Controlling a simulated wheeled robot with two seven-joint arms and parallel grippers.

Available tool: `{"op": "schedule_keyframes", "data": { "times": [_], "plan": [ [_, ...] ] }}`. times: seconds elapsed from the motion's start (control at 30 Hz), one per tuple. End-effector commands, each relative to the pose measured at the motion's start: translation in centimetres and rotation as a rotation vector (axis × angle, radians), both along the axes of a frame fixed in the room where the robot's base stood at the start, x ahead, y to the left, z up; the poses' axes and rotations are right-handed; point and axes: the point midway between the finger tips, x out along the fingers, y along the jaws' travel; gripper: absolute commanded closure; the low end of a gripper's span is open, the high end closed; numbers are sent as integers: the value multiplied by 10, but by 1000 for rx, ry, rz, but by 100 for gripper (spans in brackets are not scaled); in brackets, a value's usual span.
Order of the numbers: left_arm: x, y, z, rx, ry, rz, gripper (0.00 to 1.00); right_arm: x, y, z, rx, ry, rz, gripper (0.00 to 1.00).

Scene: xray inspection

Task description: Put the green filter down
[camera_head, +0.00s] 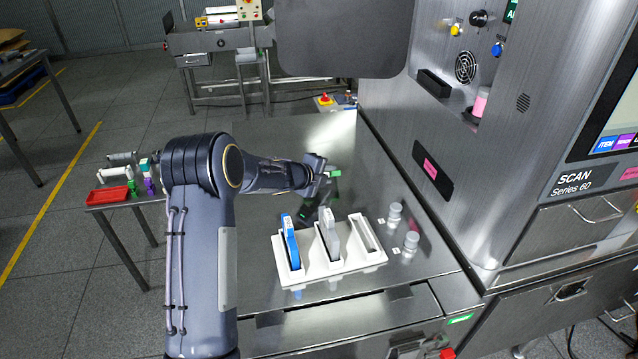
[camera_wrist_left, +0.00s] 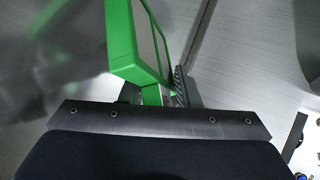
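My left gripper (camera_head: 322,178) hangs above the steel table behind the white rack. It is shut on the green filter (camera_wrist_left: 122,42), which fills the space before the fingers in the left wrist view. The white rack (camera_head: 345,265) stands on the table with three slots. A blue filter (camera_head: 291,243) stands in the left slot and a grey filter (camera_head: 328,235) in the middle one. The right slot is empty. My right gripper is not in view.
Two small clear jars (camera_head: 395,215) (camera_head: 411,243) stand right of the rack. The large steel scanner (camera_head: 470,150) rises along the table's right side. A side table at the left holds a red tray (camera_head: 109,194) and small items. The table behind the rack is mostly clear.

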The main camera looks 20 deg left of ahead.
Motion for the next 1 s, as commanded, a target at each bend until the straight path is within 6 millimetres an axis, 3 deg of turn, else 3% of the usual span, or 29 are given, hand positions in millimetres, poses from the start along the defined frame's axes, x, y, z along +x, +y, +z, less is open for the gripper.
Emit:
{"op": "schedule_keyframes", "data": {
  "times": [0.23,0.8,1.0],
  "plan": [
    [-8,3,6,1,-1,2,71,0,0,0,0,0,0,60],
    [-64,18,37,0,0,1,71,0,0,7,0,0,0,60],
    [-68,19,39,1,0,0,71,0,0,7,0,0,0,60]
  ]
}}
